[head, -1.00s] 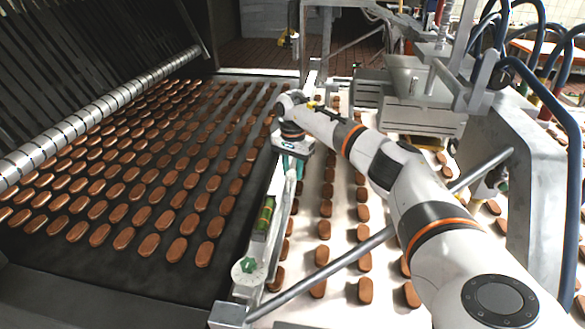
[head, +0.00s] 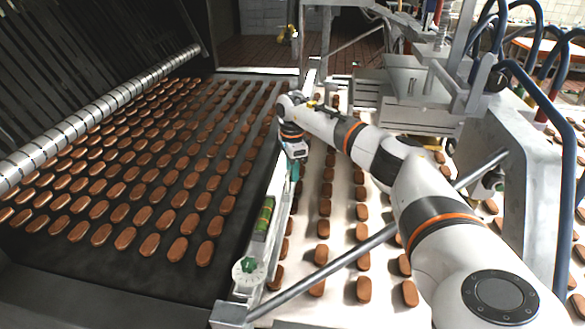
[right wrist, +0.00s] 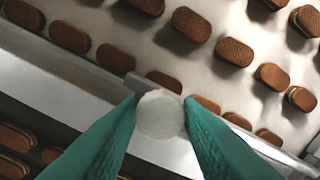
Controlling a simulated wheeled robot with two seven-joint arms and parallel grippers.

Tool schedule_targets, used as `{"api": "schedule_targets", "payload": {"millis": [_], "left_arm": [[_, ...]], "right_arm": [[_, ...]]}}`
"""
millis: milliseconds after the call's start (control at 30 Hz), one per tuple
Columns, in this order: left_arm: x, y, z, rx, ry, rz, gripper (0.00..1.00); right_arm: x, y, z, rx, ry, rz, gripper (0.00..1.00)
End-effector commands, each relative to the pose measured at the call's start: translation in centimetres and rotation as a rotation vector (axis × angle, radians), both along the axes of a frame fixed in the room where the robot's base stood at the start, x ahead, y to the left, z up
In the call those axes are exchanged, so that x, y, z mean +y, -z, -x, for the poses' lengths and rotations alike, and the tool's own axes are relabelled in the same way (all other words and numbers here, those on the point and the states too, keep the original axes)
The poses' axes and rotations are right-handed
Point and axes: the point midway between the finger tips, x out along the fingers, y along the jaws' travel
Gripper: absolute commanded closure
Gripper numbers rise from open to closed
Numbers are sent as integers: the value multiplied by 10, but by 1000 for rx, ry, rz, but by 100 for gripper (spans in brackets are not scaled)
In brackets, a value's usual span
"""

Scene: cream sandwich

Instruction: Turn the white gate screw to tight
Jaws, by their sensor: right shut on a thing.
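The white gate screw (right wrist: 160,116) shows in the right wrist view as a pale round knob on the metal rail (right wrist: 85,95). The two green fingers of my right gripper (right wrist: 161,103) are shut on it, one on each side. In the head view my right gripper (head: 293,172) points down at the rail between the two belts, and the screw is hidden there by the gripper. I cannot tell from these views how far the screw is turned. My left gripper is in neither view.
A dark belt (head: 110,262) with rows of brown biscuits lies left of the rail. A white belt (head: 340,262) with more biscuits runs on its right. A white round dial (head: 242,279) with a green knob is nearer. A metal rod (head: 335,266) crosses the white belt.

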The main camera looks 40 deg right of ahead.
Motion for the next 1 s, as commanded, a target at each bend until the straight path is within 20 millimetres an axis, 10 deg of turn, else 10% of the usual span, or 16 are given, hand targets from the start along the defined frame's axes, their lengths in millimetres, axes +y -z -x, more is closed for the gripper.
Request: {"api": "schedule_targets", "payload": {"millis": [567,600,700,1000], "left_arm": [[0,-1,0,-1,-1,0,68],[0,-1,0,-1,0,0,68],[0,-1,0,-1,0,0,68],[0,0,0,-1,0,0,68]], "right_arm": [[0,-1,-1,-4,33,0,91],[0,-1,-1,-4,33,0,63],[0,-1,-1,-3,32,0,47],[0,-1,0,-2,32,0,46]]}}
